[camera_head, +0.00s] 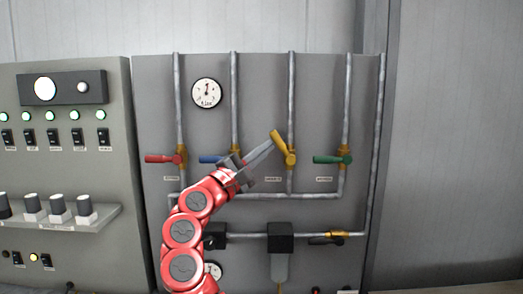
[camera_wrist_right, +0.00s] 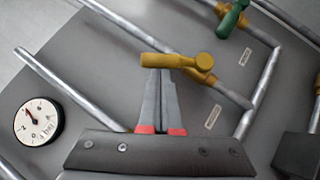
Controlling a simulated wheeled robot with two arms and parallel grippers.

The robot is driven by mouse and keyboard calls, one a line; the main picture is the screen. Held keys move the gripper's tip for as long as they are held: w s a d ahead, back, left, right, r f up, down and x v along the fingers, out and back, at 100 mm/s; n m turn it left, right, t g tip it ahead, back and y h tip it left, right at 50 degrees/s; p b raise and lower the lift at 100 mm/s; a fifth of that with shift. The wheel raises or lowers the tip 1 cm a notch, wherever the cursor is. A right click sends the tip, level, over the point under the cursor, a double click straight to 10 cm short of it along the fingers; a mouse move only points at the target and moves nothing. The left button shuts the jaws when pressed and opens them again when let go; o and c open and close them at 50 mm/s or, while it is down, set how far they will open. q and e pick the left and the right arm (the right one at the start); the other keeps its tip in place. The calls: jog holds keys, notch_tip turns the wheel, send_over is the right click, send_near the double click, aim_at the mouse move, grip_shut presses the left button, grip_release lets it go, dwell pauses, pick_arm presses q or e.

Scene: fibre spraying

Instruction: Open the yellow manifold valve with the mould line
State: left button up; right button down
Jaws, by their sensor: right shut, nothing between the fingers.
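The yellow manifold valve (camera_head: 283,147) sits on the third of the upright pipes on the grey panel. Its handle leans steeply, with the free end up and to the left. It also shows in the wrist view, where the yellow handle (camera_wrist_right: 168,60) lies across the fingertips. My right gripper (camera_head: 270,144) reaches in from the lower left, its fingers together and empty. In the wrist view the shut fingertips (camera_wrist_right: 160,73) end right at the handle's lower edge; I cannot tell whether they touch it. My left gripper is out of view.
A red handle (camera_head: 160,159) and a blue handle (camera_head: 210,159) are to the left, the blue one partly behind my gripper. A green handle (camera_head: 328,160) is to the right. These lie level. A pressure gauge (camera_head: 206,93) is above; a switch cabinet (camera_head: 60,155) stands at left.

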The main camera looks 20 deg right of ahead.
aim_at(276, 137)
jog(key=r+m+g+p, duration=0.1)
jog(key=p, duration=0.1)
jog(key=d+r+m+g+y+p, duration=0.1)
jog(key=m+p, duration=0.1)
jog(key=r+m+y+p, duration=0.1)
jog(key=p, duration=0.1)
jog(key=shift+s+d+m+g, duration=0.3)
jog(key=shift+d+g, duration=0.05)
jog(key=shift+g, duration=0.05)
jog(key=shift+d+r+m+y+p, duration=0.15)
jog(key=shift+d+m+y+p, duration=0.15)
jog(key=shift+p, duration=0.25)
jog(key=shift+s+d+m+g+y+p, duration=0.1)
jog(key=shift+m+g+y+p, duration=0.2)
jog(key=shift+p, duration=0.05)
